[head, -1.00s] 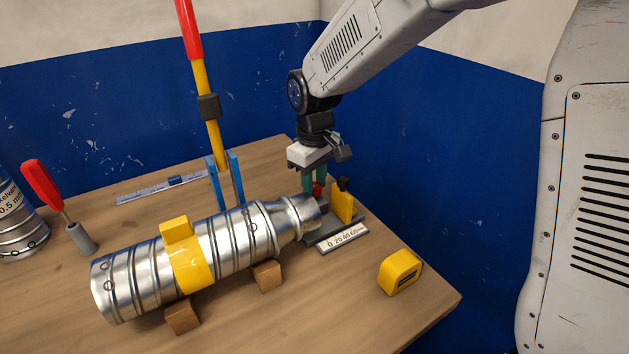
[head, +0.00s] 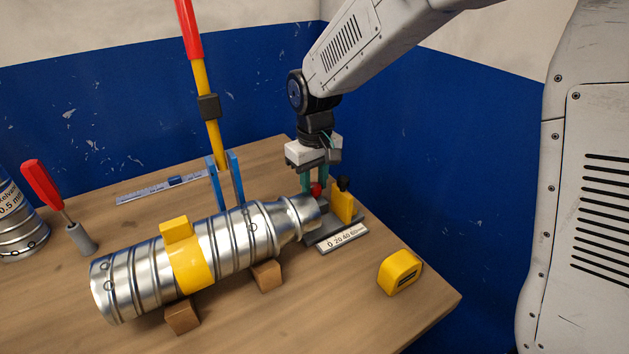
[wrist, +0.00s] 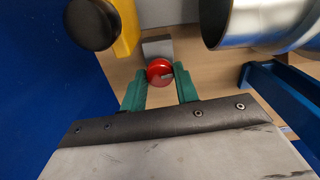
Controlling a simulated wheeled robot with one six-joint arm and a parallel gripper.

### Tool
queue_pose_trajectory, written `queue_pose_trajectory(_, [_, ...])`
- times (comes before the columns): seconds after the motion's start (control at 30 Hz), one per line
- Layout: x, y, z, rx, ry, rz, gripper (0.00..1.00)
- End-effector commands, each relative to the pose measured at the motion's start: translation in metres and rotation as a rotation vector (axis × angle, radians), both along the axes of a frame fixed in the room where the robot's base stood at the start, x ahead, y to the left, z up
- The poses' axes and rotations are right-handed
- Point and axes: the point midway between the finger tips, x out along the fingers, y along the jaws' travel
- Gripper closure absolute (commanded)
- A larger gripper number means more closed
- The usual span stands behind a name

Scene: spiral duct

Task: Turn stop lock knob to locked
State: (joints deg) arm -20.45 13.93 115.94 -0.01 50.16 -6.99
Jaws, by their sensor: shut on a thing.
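The red stop lock knob (head: 317,190) sits on the grey slide base at the right end of the metal duct. In the wrist view the knob (wrist: 158,70) shows as a round red cap with a small grey mark on its right side. My gripper (head: 314,184) points down over it, with its green fingers on either side. In the wrist view my gripper (wrist: 160,78) is shut on the knob. The knob's lower part is hidden, and I cannot read any locked mark.
The silver spiral duct (head: 240,237) lies on wooden blocks close beside my gripper. A yellow stop with a black knob (head: 342,203) stands just right of it. A scale plate (head: 343,239) and yellow tape measure (head: 400,272) are in front. A red-yellow lever (head: 205,100) rises behind.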

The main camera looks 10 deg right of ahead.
Motion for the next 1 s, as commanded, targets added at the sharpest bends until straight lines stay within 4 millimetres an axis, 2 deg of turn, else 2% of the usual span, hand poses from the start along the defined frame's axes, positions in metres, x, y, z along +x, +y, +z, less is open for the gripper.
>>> queue_pose_trajectory(0.03, [0.001,0.000,0.001,0.000,-0.003,0.000,0.62])
queue_pose_trajectory(0.1, [0.001,0.000,0.001,0.000,-0.003,0.000,0.48])
queue_pose_trajectory(0.43, [0.001,0.000,0.005,0.001,-0.003,0.001,0.48])
queue_pose_trajectory(0.8, [0.001,0.000,0.063,0.001,-0.005,0.001,0.48])
queue_pose_trajectory(1.0, [0.000,0.000,0.078,0.001,-0.002,0.000,0.48])
